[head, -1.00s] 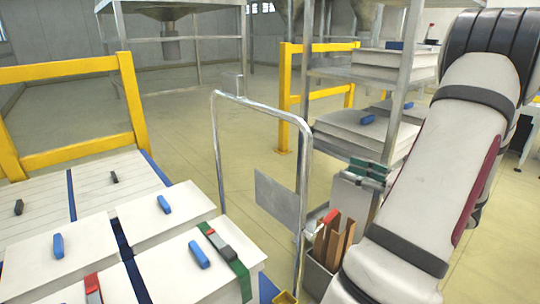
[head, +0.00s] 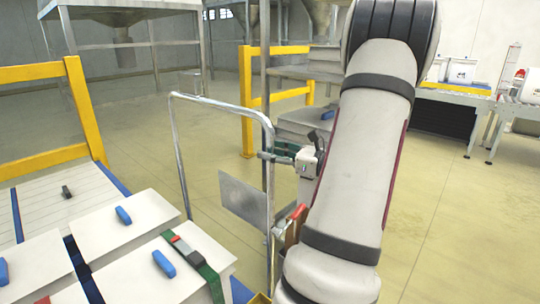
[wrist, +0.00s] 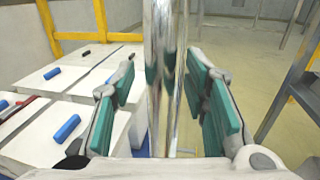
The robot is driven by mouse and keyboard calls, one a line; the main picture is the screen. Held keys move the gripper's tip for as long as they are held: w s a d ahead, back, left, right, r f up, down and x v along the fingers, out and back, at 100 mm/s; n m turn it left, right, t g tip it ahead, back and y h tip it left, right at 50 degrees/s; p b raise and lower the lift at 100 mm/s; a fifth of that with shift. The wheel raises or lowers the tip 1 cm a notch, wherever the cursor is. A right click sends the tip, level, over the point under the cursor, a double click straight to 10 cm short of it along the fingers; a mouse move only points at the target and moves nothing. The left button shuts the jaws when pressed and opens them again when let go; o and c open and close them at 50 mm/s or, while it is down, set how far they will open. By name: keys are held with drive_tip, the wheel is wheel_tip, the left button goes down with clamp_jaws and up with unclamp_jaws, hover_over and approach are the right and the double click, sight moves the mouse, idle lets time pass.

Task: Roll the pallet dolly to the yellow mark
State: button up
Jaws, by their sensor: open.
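The tall metal push handle (head: 220,102) is an upright tube loop with a flat grey plate (head: 243,200) low on it, beside strapped white boxes (head: 120,222). Its lower end and any wheels are hidden. My gripper (head: 270,154), with teal finger pads, is at the handle's right post in the head view. In the wrist view the shiny post (wrist: 160,60) runs between the pads of my gripper (wrist: 163,98); they stand apart, with a gap on each side. No yellow floor mark can be made out.
A yellow guard rail (head: 88,110) stands behind the boxes at left, another (head: 246,100) beyond the handle. A metal rack (head: 300,72) stands behind my arm. A conveyor (head: 455,97) is at back right. Floor (head: 450,220) at right is clear.

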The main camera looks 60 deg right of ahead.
drive_tip(key=shift+w, duration=0.3)
clamp_jaws()
drive_tip(key=shift+a, duration=0.1)
drive_tip(key=shift+w+a+p, duration=0.15)
drive_tip(key=shift+a+p, duration=0.3)
drive_tip(key=shift+p, duration=0.1)
unclamp_jaws()
